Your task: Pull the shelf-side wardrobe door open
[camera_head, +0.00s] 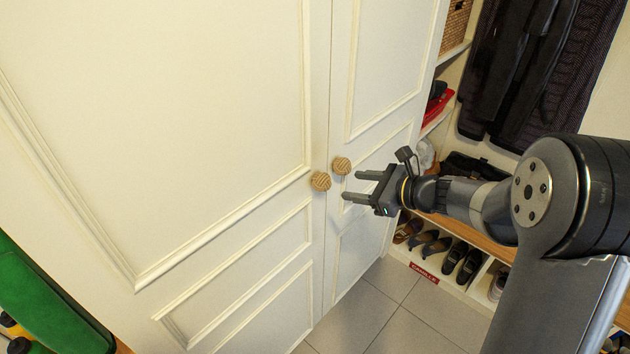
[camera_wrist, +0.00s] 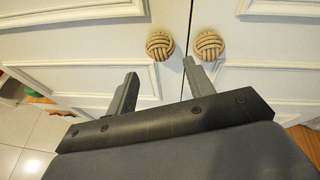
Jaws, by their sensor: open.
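The shelf-side wardrobe door (camera_head: 385,60) is the white panelled door on the right in the head view. It looks closed, flush with the other white door (camera_head: 180,90). The shelf-side door's woven round knob (camera_head: 341,165) sits by the meeting edge, beside the other door's knob (camera_head: 320,181). My gripper (camera_head: 353,186) is open and empty, close to the knobs, its fingers pointing at the doors. In the wrist view, a left knob (camera_wrist: 160,44) and a right knob (camera_wrist: 209,45) show beyond my fingertips (camera_wrist: 160,68). Neither knob is visibly gripped.
Open shelving on the right has a red item (camera_head: 438,107), hanging dark clothes (camera_head: 535,70) and a low row of shoe cubbies (camera_head: 455,285). Grey floor tiles (camera_head: 385,315) in front of the doors are clear. A green object (camera_head: 40,300) stands at lower left.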

